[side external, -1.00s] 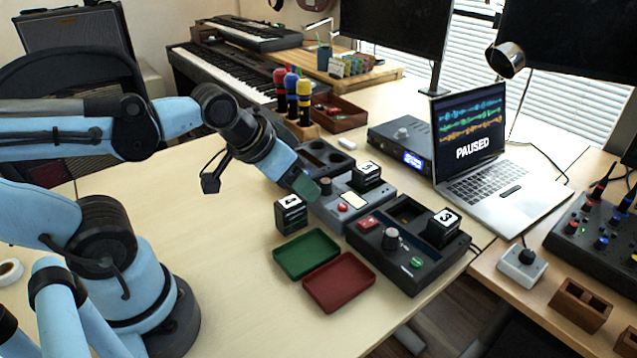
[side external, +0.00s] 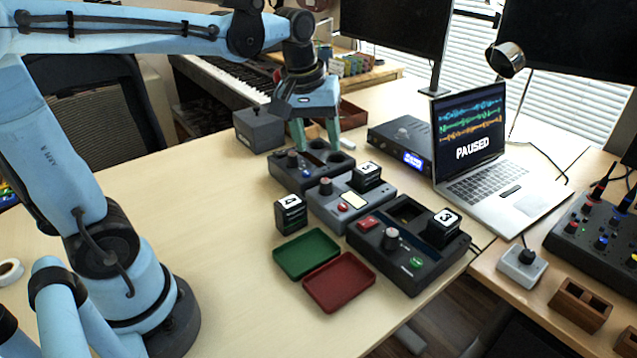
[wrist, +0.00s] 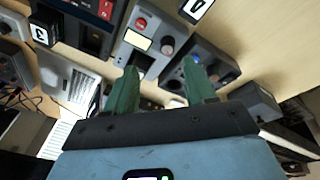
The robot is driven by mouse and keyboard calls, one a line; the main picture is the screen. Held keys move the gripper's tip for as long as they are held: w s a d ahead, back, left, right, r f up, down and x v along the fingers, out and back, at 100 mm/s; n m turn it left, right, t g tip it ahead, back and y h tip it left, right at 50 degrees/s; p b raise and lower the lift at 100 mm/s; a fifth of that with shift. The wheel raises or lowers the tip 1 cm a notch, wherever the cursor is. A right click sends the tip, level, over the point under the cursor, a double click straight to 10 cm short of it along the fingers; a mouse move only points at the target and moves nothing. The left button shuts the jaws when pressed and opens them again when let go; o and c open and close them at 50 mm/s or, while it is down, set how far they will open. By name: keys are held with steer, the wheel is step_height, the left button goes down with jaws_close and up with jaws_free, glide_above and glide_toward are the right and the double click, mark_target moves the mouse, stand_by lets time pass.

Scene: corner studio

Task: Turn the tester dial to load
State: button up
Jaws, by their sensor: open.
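Block 5 (side external: 368,175) sits at the unit's back right. My gripper (side external: 318,148) points down over the dark unit with round wells (side external: 290,178), behind the grey unit. Its green fingers are apart and empty, clear of the dial; they also show in the wrist view (wrist: 162,78).
A black unit (side external: 405,272) with a knob holds block 3 (side external: 443,228). Block 4 (side external: 290,213), a green tray (side external: 280,262) and a red tray (side external: 342,300) lie in front. A grey box (side external: 258,132) stands left of my gripper.

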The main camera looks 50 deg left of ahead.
mark_target(325, 182)
steer(key=w+a+n+g, duration=0.2)
steer(key=w+a+n, duration=0.1)
steer(key=w+n, duration=0.1)
steer(key=f, duration=1.2)
steer(key=shift+d+f, duration=0.3)
steer(key=shift+c, duration=0.2)
jaws_close()
